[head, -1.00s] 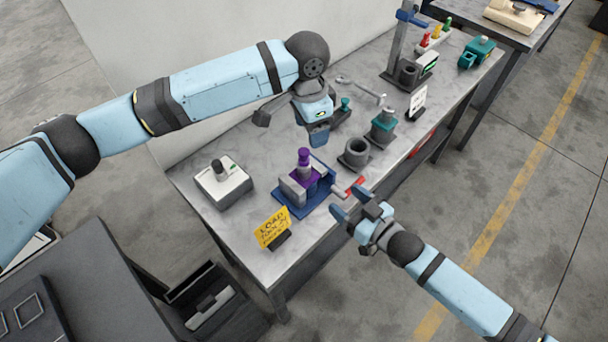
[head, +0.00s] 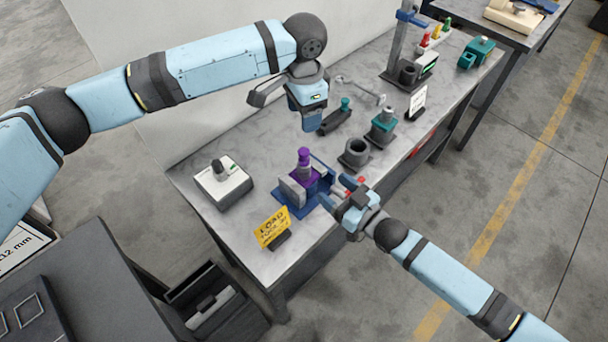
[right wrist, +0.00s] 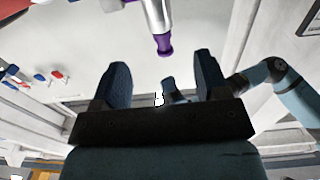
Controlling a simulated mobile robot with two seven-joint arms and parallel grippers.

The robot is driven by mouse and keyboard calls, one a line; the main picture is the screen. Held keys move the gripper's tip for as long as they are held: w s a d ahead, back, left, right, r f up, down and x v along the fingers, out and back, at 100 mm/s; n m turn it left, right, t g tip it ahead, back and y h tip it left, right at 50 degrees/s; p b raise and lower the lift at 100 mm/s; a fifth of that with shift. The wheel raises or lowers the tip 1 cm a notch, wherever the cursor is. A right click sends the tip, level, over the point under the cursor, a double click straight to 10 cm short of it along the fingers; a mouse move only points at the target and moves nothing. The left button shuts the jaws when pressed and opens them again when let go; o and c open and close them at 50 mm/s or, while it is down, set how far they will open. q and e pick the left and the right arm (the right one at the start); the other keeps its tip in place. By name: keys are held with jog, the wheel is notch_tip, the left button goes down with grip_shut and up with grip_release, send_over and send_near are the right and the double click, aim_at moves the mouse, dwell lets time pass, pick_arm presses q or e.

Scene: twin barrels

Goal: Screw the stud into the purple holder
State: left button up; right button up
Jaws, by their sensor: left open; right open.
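The purple holder (head: 306,182) sits in a blue vise (head: 292,212) with grey jaws near the bench's front. A stud with a purple head (head: 304,155) and a grey shank stands upright on the holder; its seating depth cannot be told. In the right wrist view the stud's purple head (right wrist: 163,44) shows beyond and above the fingers. My left gripper (head: 310,118) is open above the bench, behind the stud and apart from it. My right gripper (head: 343,190) is open beside the vise's right side, near its handle; contact cannot be told. Its fingers show empty in the wrist view (right wrist: 160,80).
A grey ring-shaped cup (head: 354,153) and a teal-topped block (head: 382,128) stand right of the vise. A white box with a dark knob (head: 222,182) stands left, and a yellow sign (head: 272,228) in front. A wrench (head: 362,90) lies behind.

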aim_at(309, 169)
jog(key=x, duration=1)
jog(key=shift+d+f, duration=0.1)
grip_shut()
